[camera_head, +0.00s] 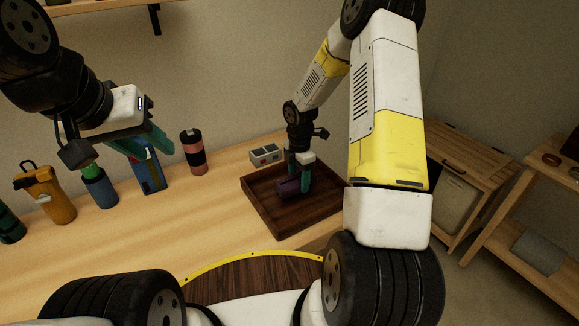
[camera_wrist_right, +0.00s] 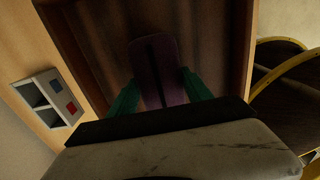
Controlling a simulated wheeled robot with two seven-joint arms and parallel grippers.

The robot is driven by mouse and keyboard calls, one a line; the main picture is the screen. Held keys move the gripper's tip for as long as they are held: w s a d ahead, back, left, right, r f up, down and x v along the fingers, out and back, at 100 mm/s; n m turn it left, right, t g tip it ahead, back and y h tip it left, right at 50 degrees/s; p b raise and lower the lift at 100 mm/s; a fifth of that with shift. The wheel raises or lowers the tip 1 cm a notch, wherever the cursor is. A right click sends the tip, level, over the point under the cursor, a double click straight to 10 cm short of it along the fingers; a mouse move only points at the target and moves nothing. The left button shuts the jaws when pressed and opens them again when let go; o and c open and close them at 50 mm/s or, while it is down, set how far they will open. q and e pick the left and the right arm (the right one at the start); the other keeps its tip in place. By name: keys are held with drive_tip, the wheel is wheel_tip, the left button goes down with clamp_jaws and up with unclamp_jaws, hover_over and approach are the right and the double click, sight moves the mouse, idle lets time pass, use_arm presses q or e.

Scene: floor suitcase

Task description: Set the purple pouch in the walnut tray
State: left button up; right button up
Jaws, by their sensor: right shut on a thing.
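The purple pouch (camera_head: 287,190) is between the green fingers of my right gripper (camera_head: 298,180), which is shut on it. The pouch is inside the outline of the walnut tray (camera_head: 285,230), over its floor; I cannot tell whether it touches the floor. In the right wrist view the pouch (camera_wrist_right: 157,70) stands up between the fingertips of my right gripper (camera_wrist_right: 155,88), with the dark tray (camera_wrist_right: 75,45) around it. My left gripper (camera_head: 148,150) is open and empty, in front of the items at the left of the table.
A grey divided box (camera_head: 266,154) stands at the tray's back edge. A pink and black bottle (camera_head: 193,152), a blue pack (camera_head: 151,179), a blue canister (camera_head: 99,188) and an orange jug (camera_head: 48,194) stand to the left. The table front is clear.

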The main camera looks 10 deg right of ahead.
sight(299, 177)
drive_tip(key=shift+f, duration=0.9)
drive_tip(key=shift+f, duration=0.1)
drive_tip(key=o, duration=1.5)
drive_tip(key=shift+c, duration=0.2)
wheel_tip(299, 177, up, 12)
drive_tip(key=shift+f, duration=0.1)
drive_tip(key=s+r+m+t, duration=0.1)
drive_tip(key=s+r+m, duration=0.35)
drive_tip(key=r, duration=0.55)
drive_tip(key=s+a+r+m+t+y, duration=0.1)
drive_tip(key=s+r+m+t, duration=0.1)
drive_tip(key=s+r+m, duration=0.5)
drive_tip(key=s+a+r+m+t+y, duration=0.1)
drive_tip(key=s+a+r+m+t, duration=0.1)
drive_tip(key=s+r+m, duration=0.5)
drive_tip(key=s+m+t, duration=0.1)
drive_tip(key=s+m, duration=0.2)
drive_tip(key=s, duration=0.3)
drive_tip(key=shift+s, duration=0.1)
